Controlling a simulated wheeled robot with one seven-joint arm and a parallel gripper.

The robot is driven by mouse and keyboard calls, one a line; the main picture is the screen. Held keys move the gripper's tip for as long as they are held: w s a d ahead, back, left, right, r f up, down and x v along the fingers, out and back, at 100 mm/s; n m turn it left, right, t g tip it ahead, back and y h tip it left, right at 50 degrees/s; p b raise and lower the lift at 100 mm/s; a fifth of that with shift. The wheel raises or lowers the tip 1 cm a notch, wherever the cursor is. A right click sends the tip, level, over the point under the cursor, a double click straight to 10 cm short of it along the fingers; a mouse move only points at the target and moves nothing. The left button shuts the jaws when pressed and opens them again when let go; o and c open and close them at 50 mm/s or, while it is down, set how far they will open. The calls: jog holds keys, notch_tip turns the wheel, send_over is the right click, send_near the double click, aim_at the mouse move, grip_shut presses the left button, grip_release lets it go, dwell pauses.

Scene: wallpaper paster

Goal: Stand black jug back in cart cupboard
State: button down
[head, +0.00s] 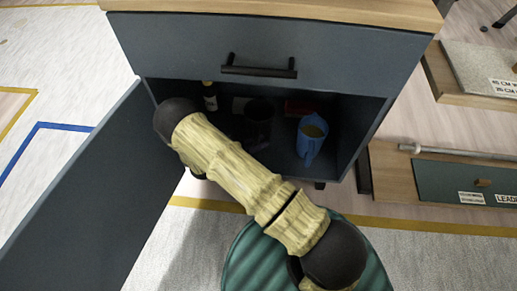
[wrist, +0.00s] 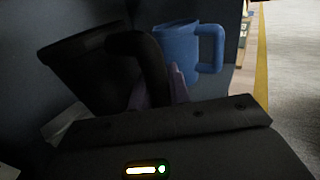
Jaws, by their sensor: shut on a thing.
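The black jug (wrist: 85,75) fills the left of the wrist view; its thick handle (wrist: 143,52) faces my gripper. My gripper (wrist: 160,90) is shut on that handle, with purplish fingers showing on either side. In the head view the black jug (head: 258,122) is a dim shape inside the cart cupboard (head: 285,165), left of the blue jug. My arm hides the gripper there. The jug looks tilted against the blue jug in the wrist view. Its base is hidden, so I cannot tell whether it touches the cupboard floor.
A dark bottle (head: 210,96) and a red item (head: 300,107) are further back. The door (head: 85,200) hangs open left; the drawer above (head: 260,45) is shut.

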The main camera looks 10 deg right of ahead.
jog(key=shift+f+b, duration=1.3)
jog(key=shift+f, duration=0.8)
jog(key=c, duration=1.3)
grip_release()
jog(key=shift+d, duration=0.1)
jog(key=shift+r, duration=0.1)
jog(key=shift+r, duration=0.25)
jog(key=p+v, duration=0.3)
jog(key=v, duration=0.3)
jog(key=shift+a, duration=0.25)
jog(key=shift+s+a+f+p, duration=0.2)
jog(key=shift+a+p, duration=0.1)
jog(key=shift+a, duration=0.25)
jog(key=shift+r, duration=0.1)
